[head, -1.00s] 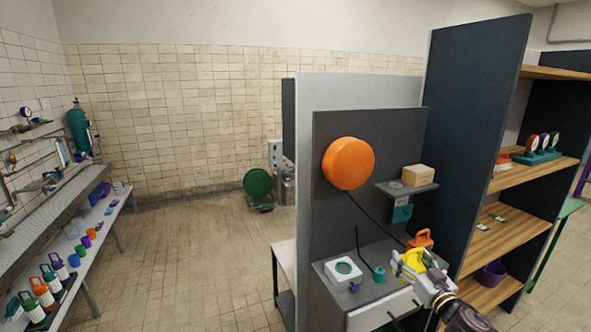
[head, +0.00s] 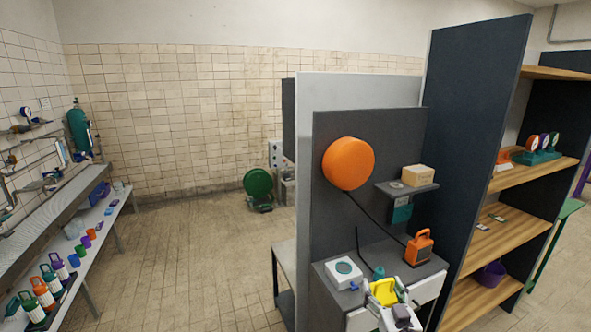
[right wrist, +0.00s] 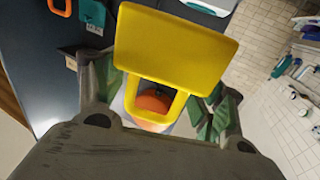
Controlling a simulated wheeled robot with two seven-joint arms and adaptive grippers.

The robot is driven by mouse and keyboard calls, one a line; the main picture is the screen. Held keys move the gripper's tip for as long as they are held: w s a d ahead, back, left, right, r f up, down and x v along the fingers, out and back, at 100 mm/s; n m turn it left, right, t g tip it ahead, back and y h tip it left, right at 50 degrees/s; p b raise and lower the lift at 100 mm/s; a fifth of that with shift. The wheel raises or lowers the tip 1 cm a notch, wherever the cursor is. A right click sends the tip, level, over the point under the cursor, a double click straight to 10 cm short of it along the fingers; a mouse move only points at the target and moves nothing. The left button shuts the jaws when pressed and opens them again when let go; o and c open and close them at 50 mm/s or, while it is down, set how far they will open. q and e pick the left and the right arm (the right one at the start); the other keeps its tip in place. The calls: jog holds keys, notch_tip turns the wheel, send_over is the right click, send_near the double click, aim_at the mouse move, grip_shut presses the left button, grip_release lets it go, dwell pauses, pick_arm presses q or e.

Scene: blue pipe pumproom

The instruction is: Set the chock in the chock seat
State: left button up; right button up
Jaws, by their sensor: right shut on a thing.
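My right gripper (head: 386,301) is shut on a yellow piece (head: 383,291) with a looped handle, which looks like the chock. It holds it over the front edge of the grey cabinet top. In the right wrist view the yellow chock (right wrist: 175,48) shows a broad flat plate and an open loop between the green finger pads of the gripper (right wrist: 168,108). I cannot pick out the chock seat for sure. A white block with a teal ring (head: 343,271) stands on the cabinet top, left of the gripper. My left gripper is out of view.
An orange lantern (head: 419,248) stands behind and right of the gripper. A small teal object (head: 378,272) sits close behind it. An orange disc (head: 348,163) and a small shelf (head: 406,188) are on the grey back panel. Wooden shelves (head: 520,192) stand at the right.

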jog(key=shift+m+h, duration=0.3)
jog(key=shift+h, duration=0.2)
jog(key=shift+s+a+f, duration=0.45)
jog(key=shift+s+f, duration=0.05)
jog(key=shift+f, duration=0.3)
jog(key=shift+s+a+f, duration=0.4)
jog(key=shift+s+f, duration=0.1)
jog(key=shift+f, duration=0.3)
jog(key=shift+s+a+f, duration=0.15)
jog(key=shift+s+f, duration=0.45)
jog(key=shift+f, duration=0.3)
jog(key=shift+f, duration=0.1)
jog(key=s+f, duration=0.4)
jog(key=f, duration=0.1)
jog(key=shift+s+f, duration=0.35)
